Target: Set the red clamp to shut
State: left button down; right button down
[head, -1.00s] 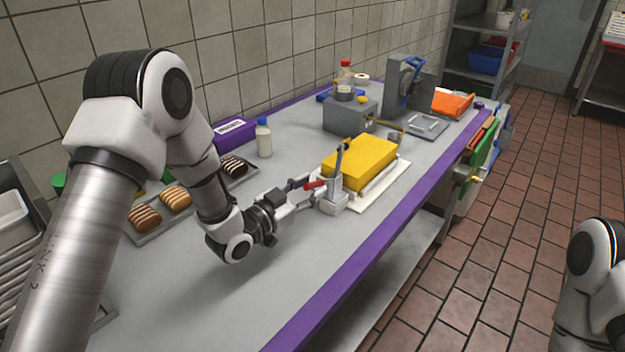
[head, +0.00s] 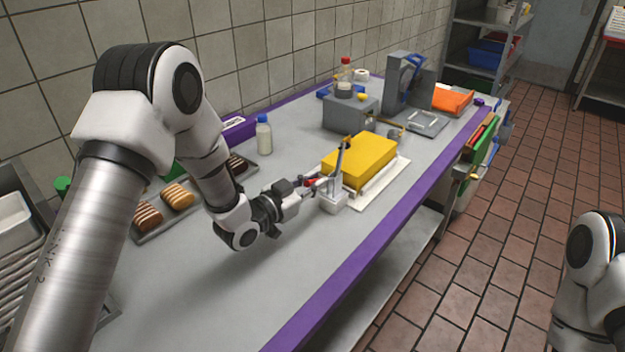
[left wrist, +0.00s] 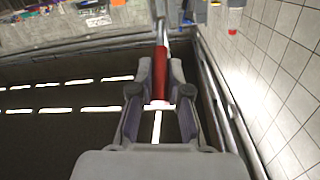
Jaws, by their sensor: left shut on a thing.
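The red clamp has a pale grey base (head: 333,203) standing at the left end of the yellow block. A dark arm of it (head: 342,158) points up, tilted slightly. Its red handle (head: 312,182) sticks out to the left, mostly covered by my gripper. My left gripper (head: 313,187) is shut on this handle. In the left wrist view the red handle (left wrist: 161,82) lies between the two fingers (left wrist: 159,92). My right arm shows at the lower right of the head view; its gripper is out of view.
The yellow block (head: 362,160) lies on a white board (head: 385,186) beside the clamp. A small bottle (head: 264,137) and a tray (head: 150,236) of pastries stand at the left. Grey machines (head: 350,113) stand farther back. The front counter is clear.

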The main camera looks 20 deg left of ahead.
pick_arm(q)
jog(key=r+g+p, duration=0.1)
jog(key=p, duration=0.2)
jog(key=w+r+g+y+p, duration=0.1)
jog(key=g+p, duration=0.1)
jog(key=p, duration=0.2)
jog(key=w+d+r+g+y+p, duration=0.1)
jog(key=g+p, duration=0.1)
jog(key=p, duration=0.2)
jog(key=shift+w+r, duration=0.1)
jog(key=shift+r, duration=0.15)
jog(key=shift+w+f+g+y+p, duration=0.1)
jog(key=shift+g+y+p, duration=0.2)
jog(key=shift+g+p, duration=0.1)
jog(key=shift+d+f, duration=0.1)
jog(key=c, duration=1.1)
grip_release()
jog(key=shift+c, duration=0.2)
jog(key=shift+w, duration=0.2)
jog(key=v, duration=1.2)
